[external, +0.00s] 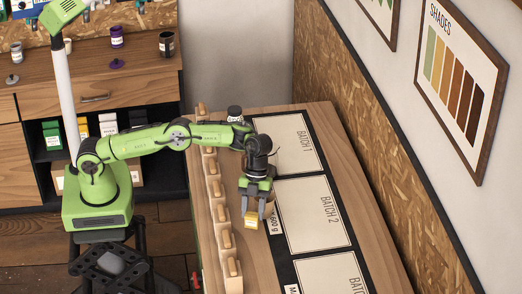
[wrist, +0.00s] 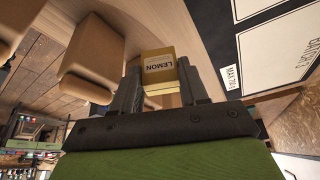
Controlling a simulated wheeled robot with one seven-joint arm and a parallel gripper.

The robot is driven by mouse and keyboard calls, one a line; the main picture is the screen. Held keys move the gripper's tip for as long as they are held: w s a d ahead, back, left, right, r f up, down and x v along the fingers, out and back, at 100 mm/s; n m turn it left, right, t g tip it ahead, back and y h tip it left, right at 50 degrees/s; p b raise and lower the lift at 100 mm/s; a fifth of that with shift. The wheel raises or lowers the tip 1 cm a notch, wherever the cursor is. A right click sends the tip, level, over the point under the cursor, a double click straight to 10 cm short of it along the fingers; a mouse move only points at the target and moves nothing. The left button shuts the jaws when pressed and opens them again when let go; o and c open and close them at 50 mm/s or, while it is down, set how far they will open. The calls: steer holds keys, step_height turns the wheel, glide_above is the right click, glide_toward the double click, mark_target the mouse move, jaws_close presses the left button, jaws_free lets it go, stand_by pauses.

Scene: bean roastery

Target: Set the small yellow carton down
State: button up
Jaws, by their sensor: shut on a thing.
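The small yellow carton (external: 251,219) is between the fingers of my gripper (external: 254,207), over the long wooden table (external: 262,270). My gripper points down, shut on the carton. I cannot tell whether the carton's underside touches the table. Part of a round tan object (external: 269,207) shows just right of the gripper, mostly hidden behind it.
A row of several wooden bins (external: 224,239) runs along the table's left edge, close to the carton. A dark mat with pale panels marked "BATCH 1" (external: 285,143) and "BATCH 2" (external: 312,213) lies to the right, its panels bare. A dark jar (external: 235,113) stands at the back.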

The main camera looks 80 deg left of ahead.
step_height(320, 180, down, 8)
steer(key=shift+r+b, duration=0.15)
steer(key=shift+b, duration=0.75)
steer(key=o, duration=1.3)
steer(key=s+a+r+n+t+y+p, duration=0.1)
steer(key=a+r+n+p, duration=0.15)
steer(key=r, duration=0.85)
steer(key=s+a+r+n+t+p, duration=0.1)
steer(key=a+r+n+p, duration=0.15)
steer(key=r, duration=0.85)
steer(key=s+a+r+n+t+y, duration=0.1)
steer(key=s+a+r+n, duration=0.2)
steer(key=s+r, duration=0.15)
steer(key=s+a+r+n+t, duration=0.1)
steer(key=s+a+r+n, duration=0.25)
steer(key=s, duration=0.25)
steer(key=s+a+f+n+t+y, duration=0.1)
steer(key=s+a+n, duration=0.4)
steer(key=s, duration=0.5)
steer(key=s+a+f+n+t+y, duration=0.1)
steer(key=s+a+f+n+t, duration=0.1)
steer(key=s+a+n, duration=0.4)
steer(key=s+a+f, duration=0.1)
steer(key=s, duration=0.4)
steer(key=shift+s+f, duration=0.2)
